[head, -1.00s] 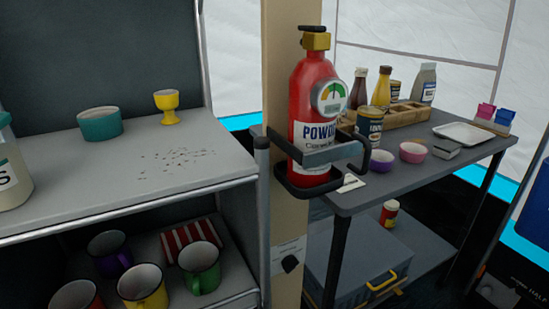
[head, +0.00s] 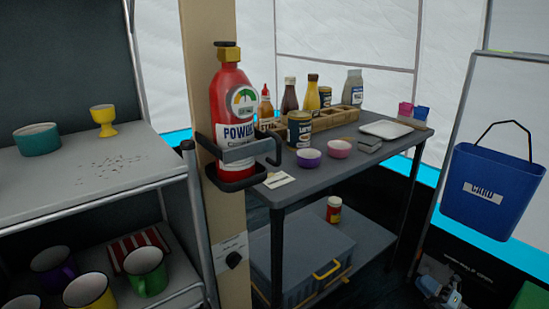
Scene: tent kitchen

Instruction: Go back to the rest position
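My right gripper (head: 440,287) seems to be the small grey-blue, partly dark shape low at the right of the head view, below the blue bin. It is small and dim, so I cannot tell whether its fingers are apart or together, and I see nothing clearly held in it. My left gripper is not in view.
A post with a red fire extinguisher (head: 234,120) stands between the left shelf (head: 90,200) and a grey table (head: 300,185) with bottles and bowls. Below the table is a grey case (head: 300,265). A blue bin (head: 490,195) hangs at right.

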